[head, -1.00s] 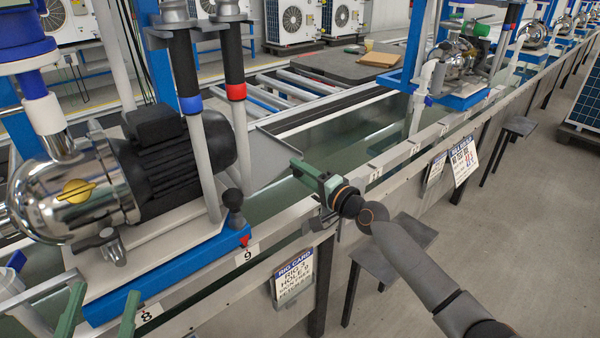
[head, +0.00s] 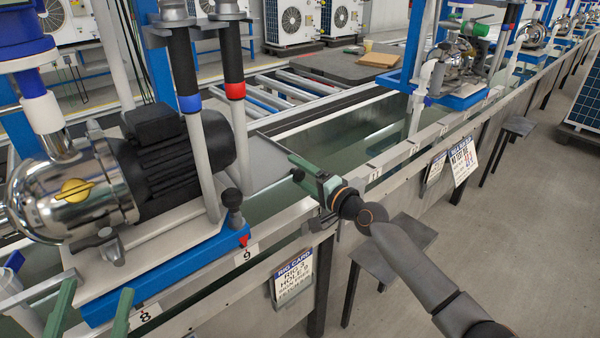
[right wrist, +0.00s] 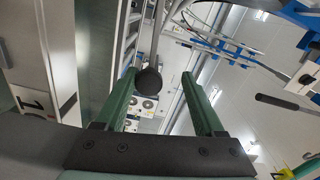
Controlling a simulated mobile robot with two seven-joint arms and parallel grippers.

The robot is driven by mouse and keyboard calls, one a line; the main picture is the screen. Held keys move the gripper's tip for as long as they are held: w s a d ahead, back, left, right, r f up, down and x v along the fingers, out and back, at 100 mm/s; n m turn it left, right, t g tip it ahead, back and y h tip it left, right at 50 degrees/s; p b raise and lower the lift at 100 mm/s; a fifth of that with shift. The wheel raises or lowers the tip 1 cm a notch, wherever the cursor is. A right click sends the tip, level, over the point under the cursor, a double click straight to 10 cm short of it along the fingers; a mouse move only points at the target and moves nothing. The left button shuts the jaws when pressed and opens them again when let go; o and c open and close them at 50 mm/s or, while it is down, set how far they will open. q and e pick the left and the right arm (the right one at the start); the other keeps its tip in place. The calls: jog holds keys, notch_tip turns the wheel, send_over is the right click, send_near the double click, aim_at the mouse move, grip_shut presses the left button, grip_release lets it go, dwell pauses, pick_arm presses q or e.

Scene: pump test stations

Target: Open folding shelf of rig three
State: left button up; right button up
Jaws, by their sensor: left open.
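The rig with the silver and black pump (head: 120,175) stands on a blue-edged base at the left of the head view. A flat grey plate (head: 262,160), which looks like the folding shelf, sits right of the pump. A black round knob (head: 297,175) is at my right gripper (head: 308,172). In the right wrist view the knob (right wrist: 148,82) lies between the spread green fingers, nearer the left one. Contact is unclear. My left gripper (head: 92,292) is open and empty at the lower left.
Another pump rig (head: 460,70) stands farther along. Dark flat plates on legs (head: 376,265) stand beside the bench front.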

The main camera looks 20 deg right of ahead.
jog(key=shift+d+r, duration=0.1)
jog(key=shift+r, duration=0.05)
jog(key=shift+s, duration=0.15)
pick_arm(q)
jog(key=w+f+n+g+y+p, duration=0.1)
jog(key=w+f+n+g+y, duration=0.1)
jog(key=f, duration=0.7)
jog(key=shift+w+a+n+g+y+p, duration=0.4)
jog(key=shift+w+n+y, duration=0.2)
jog(key=shift+y, duration=0.6)
pick_arm(e)
jog(key=v, duration=1.2)
jog(key=shift+s, duration=0.1)
